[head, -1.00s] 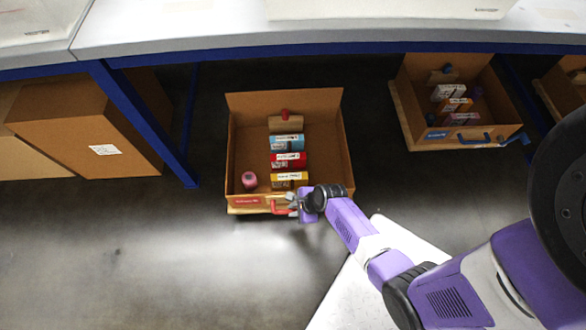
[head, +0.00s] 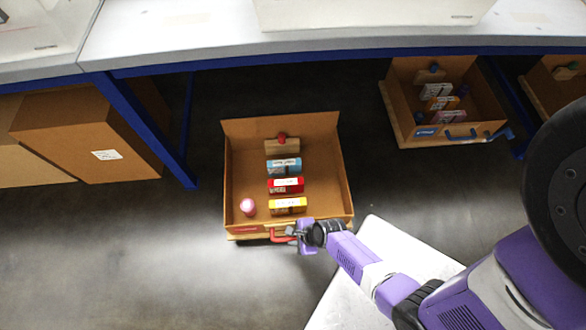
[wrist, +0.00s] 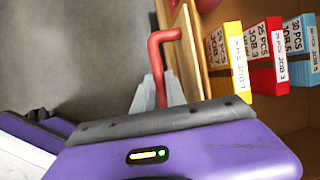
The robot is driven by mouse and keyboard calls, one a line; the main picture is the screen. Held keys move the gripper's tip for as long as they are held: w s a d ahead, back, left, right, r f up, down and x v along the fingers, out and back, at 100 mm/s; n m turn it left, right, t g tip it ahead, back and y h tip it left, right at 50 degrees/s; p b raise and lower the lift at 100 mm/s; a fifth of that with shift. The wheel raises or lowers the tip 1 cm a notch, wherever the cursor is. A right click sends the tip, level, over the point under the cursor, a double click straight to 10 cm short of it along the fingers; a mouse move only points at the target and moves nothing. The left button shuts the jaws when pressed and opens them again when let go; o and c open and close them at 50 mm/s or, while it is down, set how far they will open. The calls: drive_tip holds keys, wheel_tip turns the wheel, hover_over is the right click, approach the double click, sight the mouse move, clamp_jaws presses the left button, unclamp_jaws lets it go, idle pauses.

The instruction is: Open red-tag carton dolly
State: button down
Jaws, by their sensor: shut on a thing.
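The red-tag carton dolly (head: 231,185) is an open-topped cardboard carton on a wooden base, with a red label (head: 246,230) on its front. It stands out on the floor in front of the bench. A red handle (head: 281,237) sticks out at its front; in the wrist view the handle (wrist: 156,44) is a bent red bar. My gripper (head: 303,236) is at the front right of the carton, shut on the red handle, and its grey fingers (wrist: 156,91) show on the bar in the wrist view. Inside are blue, red and yellow boxes, a pink round item and a wooden block with a red knob.
A blue-tag carton dolly (head: 392,90) with a blue handle stands under the bench at the right, and another carton (head: 547,85) is partly seen beyond it. A closed brown box (head: 75,135) and a blue bench leg (head: 150,130) are at the left. The floor in front is clear.

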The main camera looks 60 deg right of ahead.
drive_tip(key=shift+s+a+f, duration=0.1)
drive_tip(key=shift+s+a, duration=0.05)
drive_tip(key=shift+a, duration=0.05)
drive_tip(key=c, duration=1.4)
unclamp_jaws()
drive_tip(key=shift+o, duration=0.2)
drive_tip(key=shift+d, duration=0.1)
drive_tip(key=p+v, duration=0.4)
drive_tip(key=v, duration=0.3)
drive_tip(key=shift+r, duration=0.4)
drive_tip(key=shift+d, duration=0.1)
